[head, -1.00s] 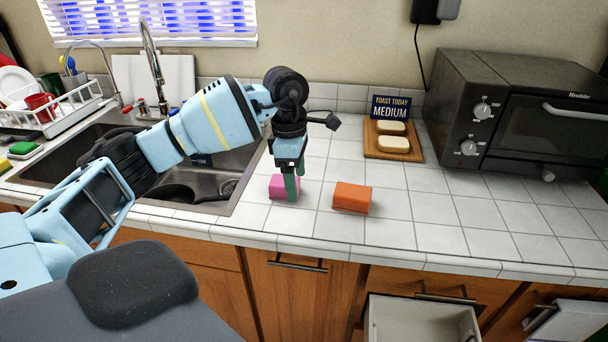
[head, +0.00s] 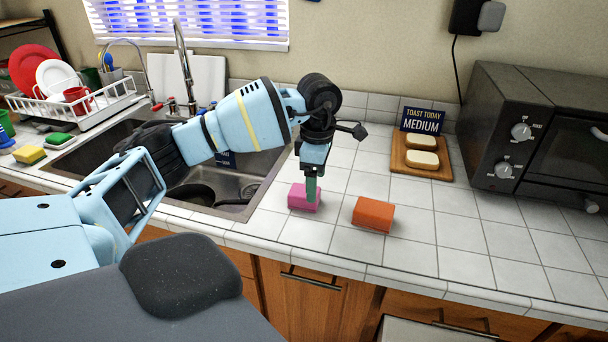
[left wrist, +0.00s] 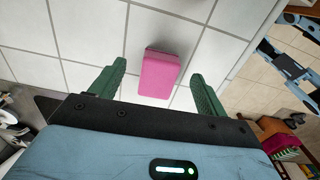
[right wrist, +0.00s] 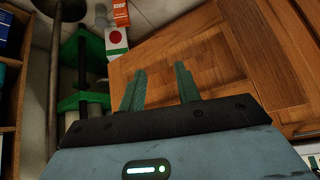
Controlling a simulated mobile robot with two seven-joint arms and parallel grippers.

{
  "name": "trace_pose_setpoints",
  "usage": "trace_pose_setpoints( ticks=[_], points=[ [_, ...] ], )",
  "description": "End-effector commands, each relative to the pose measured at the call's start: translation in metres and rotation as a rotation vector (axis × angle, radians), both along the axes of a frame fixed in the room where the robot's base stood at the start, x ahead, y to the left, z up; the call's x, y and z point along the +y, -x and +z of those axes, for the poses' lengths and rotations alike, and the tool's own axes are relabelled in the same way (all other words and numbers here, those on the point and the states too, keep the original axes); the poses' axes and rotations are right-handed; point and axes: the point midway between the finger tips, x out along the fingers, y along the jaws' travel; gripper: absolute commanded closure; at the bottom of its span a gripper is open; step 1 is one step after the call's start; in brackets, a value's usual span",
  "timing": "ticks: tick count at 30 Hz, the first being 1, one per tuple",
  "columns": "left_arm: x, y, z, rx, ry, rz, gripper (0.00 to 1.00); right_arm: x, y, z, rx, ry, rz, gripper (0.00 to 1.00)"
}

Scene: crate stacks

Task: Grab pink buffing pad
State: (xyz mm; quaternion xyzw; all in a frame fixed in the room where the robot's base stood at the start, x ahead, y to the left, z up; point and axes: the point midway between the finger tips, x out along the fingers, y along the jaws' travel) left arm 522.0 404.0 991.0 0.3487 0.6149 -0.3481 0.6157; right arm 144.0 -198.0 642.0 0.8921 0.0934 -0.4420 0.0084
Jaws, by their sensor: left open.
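The pink buffing pad (head: 301,198) is a small block on the white tiled counter, just right of the sink. My left gripper (head: 311,194) points down over it, and its green finger partly covers the pad in the head view. In the left wrist view the pad (left wrist: 161,73) lies ahead of and between the two open fingers of my left gripper (left wrist: 160,82), with nothing held. My right gripper (right wrist: 157,84) is open and empty in the right wrist view, near wooden cabinet doors; it does not show in the head view.
An orange block (head: 373,214) sits right of the pink pad. A wooden board (head: 421,168) with bread slices, a sign (head: 422,121) and a black toaster oven (head: 535,140) stand behind and right. The sink (head: 235,180) is at left. The counter front right is clear.

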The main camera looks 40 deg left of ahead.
Motion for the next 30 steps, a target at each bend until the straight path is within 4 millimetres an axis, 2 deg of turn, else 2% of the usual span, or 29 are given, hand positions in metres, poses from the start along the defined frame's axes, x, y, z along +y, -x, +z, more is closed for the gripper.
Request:
trace_pose_setpoints(
  ticks=[9, 18, 28, 30],
  points=[
    [-0.003, 0.002, -0.04, 0.002, 0.0, 0.001, 0.25, 0.0, -0.012, 0.009, -0.027, -0.001, -0.001, 0.67],
    [-0.003, 0.002, -0.044, 0.001, 0.0, 0.0, 0.26, 0.0, -0.011, 0.008, -0.025, -0.001, -0.001, 0.67],
    [-0.003, 0.002, -0.044, 0.001, 0.001, 0.0, 0.69, -0.001, -0.002, 0.006, -0.008, 0.001, 0.0, 0.67],
    [-0.004, 0.002, -0.043, 0.001, 0.001, 0.0, 0.72, -0.001, -0.001, 0.005, -0.006, 0.002, 0.001, 0.67]
  ],
)
